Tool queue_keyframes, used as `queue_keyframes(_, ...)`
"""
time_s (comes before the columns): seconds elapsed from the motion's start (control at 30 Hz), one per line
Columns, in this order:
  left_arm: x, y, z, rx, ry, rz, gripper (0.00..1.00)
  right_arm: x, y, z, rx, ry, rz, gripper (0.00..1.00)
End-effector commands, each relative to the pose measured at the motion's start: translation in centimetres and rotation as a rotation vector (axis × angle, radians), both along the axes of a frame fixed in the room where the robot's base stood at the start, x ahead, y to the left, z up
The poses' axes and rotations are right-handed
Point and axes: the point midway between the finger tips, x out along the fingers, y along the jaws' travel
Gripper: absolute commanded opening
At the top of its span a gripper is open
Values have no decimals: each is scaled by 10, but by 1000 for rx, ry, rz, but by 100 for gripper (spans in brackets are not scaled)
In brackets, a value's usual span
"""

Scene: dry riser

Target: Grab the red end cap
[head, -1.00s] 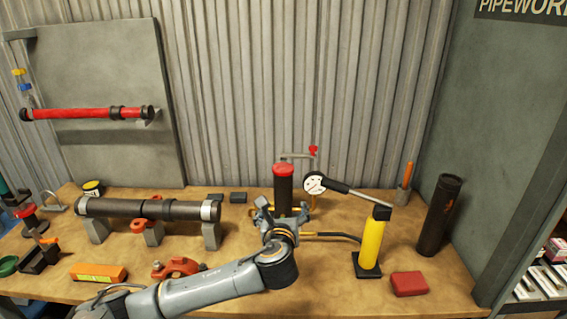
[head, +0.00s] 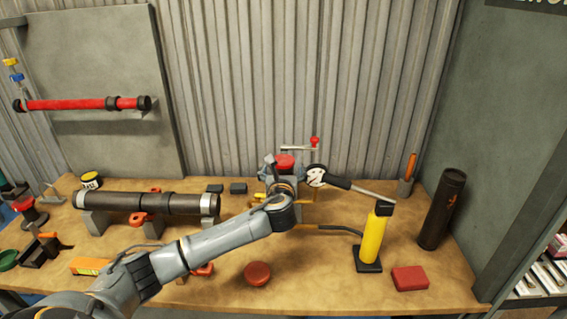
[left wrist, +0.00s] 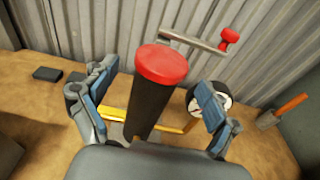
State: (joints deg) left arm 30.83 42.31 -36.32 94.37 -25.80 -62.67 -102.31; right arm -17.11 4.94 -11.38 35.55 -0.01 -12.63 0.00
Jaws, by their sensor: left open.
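The red end cap (head: 285,160) sits on top of a dark upright pipe at the back middle of the bench. In the left wrist view the cap (left wrist: 162,62) and the dark pipe (left wrist: 150,108) show between the two fingers. My left gripper (head: 284,172) is open and right in front of the cap, hiding most of the pipe in the head view. In the left wrist view the fingers of the left gripper (left wrist: 157,80) stand apart on either side, with no visible contact. My right gripper is out of view.
A gauge (head: 316,176) is close right of the gripper. A yellow hand pump (head: 373,240), a red block (head: 410,278) and a dark tube (head: 441,210) stand further right. A round red piece (head: 257,273) lies in front. A horizontal pipe (head: 175,204) rests on supports at left.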

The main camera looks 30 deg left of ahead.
Motion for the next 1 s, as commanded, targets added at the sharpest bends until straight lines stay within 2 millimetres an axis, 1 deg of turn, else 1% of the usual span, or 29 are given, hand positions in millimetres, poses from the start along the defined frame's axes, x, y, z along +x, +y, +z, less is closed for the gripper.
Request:
queue_keyframes(0.03,7,4,2,-1,0,2,88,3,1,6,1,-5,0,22)
queue_keyframes(0.1,15,9,-1,1,1,3,88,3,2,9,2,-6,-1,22)
queue_keyframes(0.23,27,16,-4,1,-1,1,88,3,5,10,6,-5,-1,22)
queue_keyframes(0.37,32,20,-6,0,0,1,88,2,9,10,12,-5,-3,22)
queue_keyframes(0.57,33,20,-7,1,-1,0,88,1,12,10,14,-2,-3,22)
queue_keyframes(0.6,33,20,-7,1,-1,0,84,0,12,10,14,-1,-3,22)
queue_keyframes(0.67,33,20,-7,1,-1,0,71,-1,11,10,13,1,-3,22)
queue_keyframes(0.7,33,20,-7,1,-1,0,63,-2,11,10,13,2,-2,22)
queue_keyframes(0.87,33,20,-7,0,0,0,31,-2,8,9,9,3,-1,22)
queue_keyframes(0.9,33,20,-7,0,0,0,22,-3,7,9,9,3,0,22)
queue_keyframes(1.0,33,20,-6,1,-2,0,22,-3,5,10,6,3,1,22)
